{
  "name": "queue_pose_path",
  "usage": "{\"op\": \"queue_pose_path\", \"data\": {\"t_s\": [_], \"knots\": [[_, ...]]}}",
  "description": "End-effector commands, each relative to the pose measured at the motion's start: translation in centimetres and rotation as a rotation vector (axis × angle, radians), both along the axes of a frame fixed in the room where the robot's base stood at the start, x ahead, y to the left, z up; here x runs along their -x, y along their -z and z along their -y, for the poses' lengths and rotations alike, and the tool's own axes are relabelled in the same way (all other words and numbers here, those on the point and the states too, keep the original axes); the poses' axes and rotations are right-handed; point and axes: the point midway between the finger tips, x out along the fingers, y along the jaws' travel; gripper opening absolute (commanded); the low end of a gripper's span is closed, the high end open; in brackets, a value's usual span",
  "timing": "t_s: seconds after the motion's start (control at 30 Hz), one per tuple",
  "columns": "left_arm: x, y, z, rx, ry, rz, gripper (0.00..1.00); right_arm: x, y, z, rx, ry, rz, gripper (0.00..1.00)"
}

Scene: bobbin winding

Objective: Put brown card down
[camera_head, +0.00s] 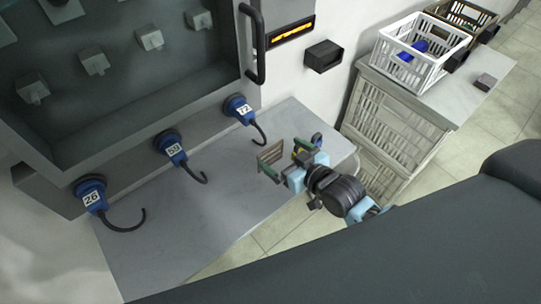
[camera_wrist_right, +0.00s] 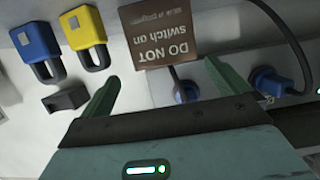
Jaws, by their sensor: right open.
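The brown card (camera_wrist_right: 158,32) reads "DO NOT switch on", upside down in the right wrist view. It lies just beyond my fingertips, between their lines. My right gripper (camera_wrist_right: 165,72) is open, with a green finger on each side and nothing gripped between them. In the head view the card (camera_head: 270,154) shows at the tips of my right gripper (camera_head: 283,161), over the right part of the grey bench. I cannot tell whether the card touches the bench or a finger. My left gripper is not in view.
Blue plugs numbered 26 (camera_head: 91,196), 55 (camera_head: 175,151) and 72 (camera_head: 243,110) hang along the cabinet's front with black cables. The grey bench (camera_head: 200,220) is clear at left.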

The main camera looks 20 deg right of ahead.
Motion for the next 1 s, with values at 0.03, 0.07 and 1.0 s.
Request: {"op": "queue_pose_path", "data": {"t_s": [0.03,0.07,1.0], "knots": [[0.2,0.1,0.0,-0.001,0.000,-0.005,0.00,-0.6,0.1,-0.2,-0.002,0.001,0.000,1.00],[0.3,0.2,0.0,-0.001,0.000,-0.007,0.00,-0.9,0.2,-0.4,-0.002,0.001,0.000,1.00],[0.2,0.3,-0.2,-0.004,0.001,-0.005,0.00,-6.0,1.8,-2.9,0.000,-0.001,0.000,1.00]]}}
